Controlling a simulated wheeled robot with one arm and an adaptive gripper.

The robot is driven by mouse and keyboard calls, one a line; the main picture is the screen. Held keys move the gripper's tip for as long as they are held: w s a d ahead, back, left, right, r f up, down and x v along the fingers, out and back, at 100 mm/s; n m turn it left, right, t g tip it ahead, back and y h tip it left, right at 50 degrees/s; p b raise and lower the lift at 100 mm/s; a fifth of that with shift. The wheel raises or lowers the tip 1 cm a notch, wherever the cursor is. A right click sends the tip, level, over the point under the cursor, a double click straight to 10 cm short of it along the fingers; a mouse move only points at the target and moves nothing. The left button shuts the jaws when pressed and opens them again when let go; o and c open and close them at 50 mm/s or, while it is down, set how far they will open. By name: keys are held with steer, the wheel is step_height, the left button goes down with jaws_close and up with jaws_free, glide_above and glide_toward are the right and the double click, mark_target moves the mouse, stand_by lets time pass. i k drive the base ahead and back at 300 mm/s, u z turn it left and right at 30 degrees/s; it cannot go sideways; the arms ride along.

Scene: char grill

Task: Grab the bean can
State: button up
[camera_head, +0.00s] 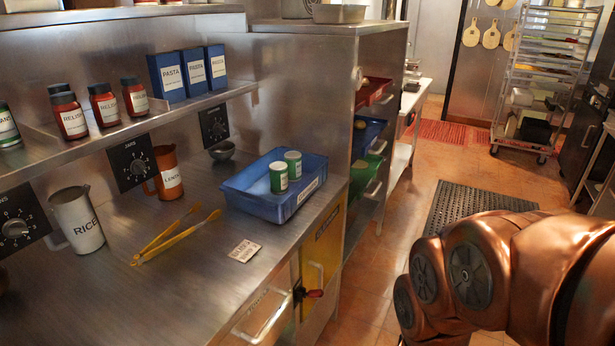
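Two small green-and-white cans stand upright in a blue tray on the steel counter: a nearer can (278,178) and a farther can (293,165). Their labels are too small to read, so I cannot tell which, if either, is the bean can. Another green-and-white can (8,128) is cut off by the left edge, on the shelf. My copper-coloured arm fills the lower right, well apart from the cans. My gripper is not in view.
The blue tray (247,201) sits near the counter's right end. Yellow tongs (178,236), a RICE jug (78,221) and an orange pitcher (168,173) stand or lie left of it. Relish jars (103,106) and pasta boxes (192,72) line the shelf above.

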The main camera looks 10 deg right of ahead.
mark_target(279, 169)
steer(key=z, duration=0.6)
steer(key=i, duration=0.85)
steer(key=u, duration=2.4)
